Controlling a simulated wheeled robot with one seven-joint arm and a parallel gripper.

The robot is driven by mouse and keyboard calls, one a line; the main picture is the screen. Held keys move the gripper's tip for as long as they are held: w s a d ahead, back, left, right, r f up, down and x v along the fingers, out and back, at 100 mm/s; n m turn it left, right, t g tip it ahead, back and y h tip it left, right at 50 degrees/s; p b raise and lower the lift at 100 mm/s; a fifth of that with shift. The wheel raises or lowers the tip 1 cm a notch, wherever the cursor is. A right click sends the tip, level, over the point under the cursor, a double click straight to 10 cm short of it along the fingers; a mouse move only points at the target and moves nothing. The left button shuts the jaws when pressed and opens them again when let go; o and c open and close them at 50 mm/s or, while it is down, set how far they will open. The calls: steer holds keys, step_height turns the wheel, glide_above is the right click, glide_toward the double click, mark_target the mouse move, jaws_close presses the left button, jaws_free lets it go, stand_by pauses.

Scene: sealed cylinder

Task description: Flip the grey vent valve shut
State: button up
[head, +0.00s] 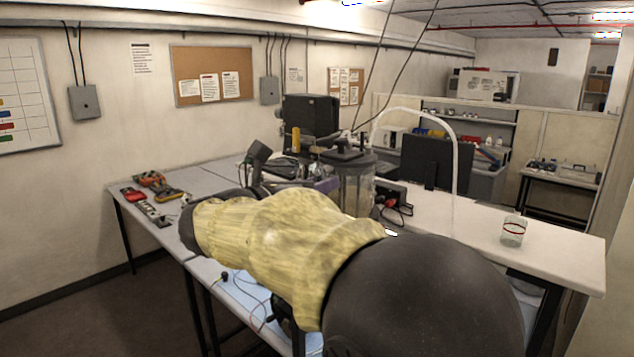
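A clear cylinder (356,188) with a dark lid (346,156) stands upright on the bench near the middle of the head view. Its lower part is hidden behind my arm. Dark fittings sit on the lid, but I cannot make out the grey vent valve or its position among them. A pale curved tube (452,150) arches up from near the lid and down to the bench on the right. My yellow-sleeved arm crosses the foreground, and I cannot make out my gripper's fingers.
A glass jar with a red band (513,231) stands on the clear right bench (565,245). A dark monitor (428,162) stands behind the tube. Red and yellow tools (150,180) lie on the left bench. Equipment crowds the area left of the cylinder.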

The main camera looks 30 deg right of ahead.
jaws_close()
steer(key=m+b, duration=0.3)
steer(key=shift+w+a, duration=0.1)
steer(key=shift+w, duration=0.15)
